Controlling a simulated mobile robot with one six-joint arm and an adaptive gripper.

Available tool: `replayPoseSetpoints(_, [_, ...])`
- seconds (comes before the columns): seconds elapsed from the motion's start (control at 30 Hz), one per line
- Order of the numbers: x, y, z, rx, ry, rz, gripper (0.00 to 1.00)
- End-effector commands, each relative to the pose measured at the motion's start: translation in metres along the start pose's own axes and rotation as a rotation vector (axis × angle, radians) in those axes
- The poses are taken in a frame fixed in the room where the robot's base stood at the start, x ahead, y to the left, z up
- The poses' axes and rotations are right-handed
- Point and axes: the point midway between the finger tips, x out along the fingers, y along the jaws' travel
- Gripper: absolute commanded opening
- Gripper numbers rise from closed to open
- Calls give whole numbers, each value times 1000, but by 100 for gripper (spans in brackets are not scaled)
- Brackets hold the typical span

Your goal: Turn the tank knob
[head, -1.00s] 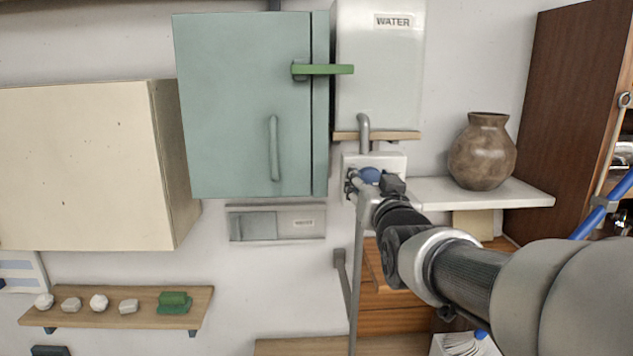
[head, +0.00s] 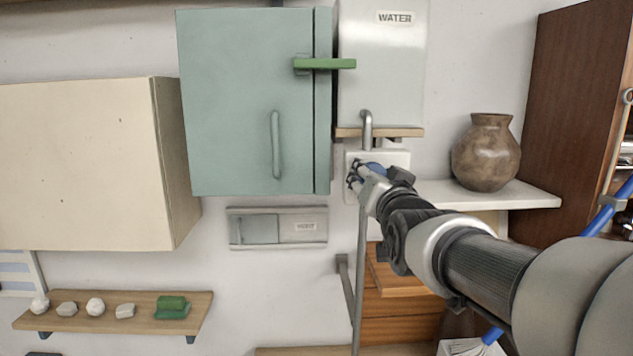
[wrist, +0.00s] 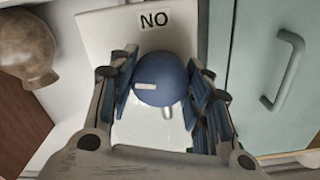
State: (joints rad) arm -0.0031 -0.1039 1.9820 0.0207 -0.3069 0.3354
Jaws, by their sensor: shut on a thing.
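The tank knob (wrist: 160,78) is round and blue with a white pointer bar on its face, in the wrist view. It sits on a white plate (wrist: 95,40) with a label reading "NO". My gripper (wrist: 165,90) has one finger on each side of the knob and is shut on it. In the head view the knob (head: 375,169) shows as a blue patch, partly hidden behind my gripper (head: 362,178). The white water tank (head: 382,70), labelled "WATER", hangs above it, with a grey pipe (head: 367,125) coming down.
A teal cabinet (head: 230,100) with a green latch (head: 330,64) stands left of the tank. A brown vase (head: 487,155) stands on a white shelf (head: 530,194) to the right. A thin grey pipe (head: 360,280) runs down below my gripper.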

Motion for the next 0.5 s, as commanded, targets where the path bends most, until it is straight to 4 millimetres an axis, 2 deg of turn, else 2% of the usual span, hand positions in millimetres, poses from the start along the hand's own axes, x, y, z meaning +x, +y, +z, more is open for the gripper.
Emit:
replayPoseSetpoints(0.07, [0, 0, 0, -1, -1, 0, 21])
replayPoseSetpoints(0.1, [0, 0, 0, -1, -1, 0, 46])
replayPoseSetpoints(0.4, [0, 0, 0, -1, -1, 0, 66])
replayPoseSetpoints(0.5, [0, 0, 0, -1, 0, 0, 66])
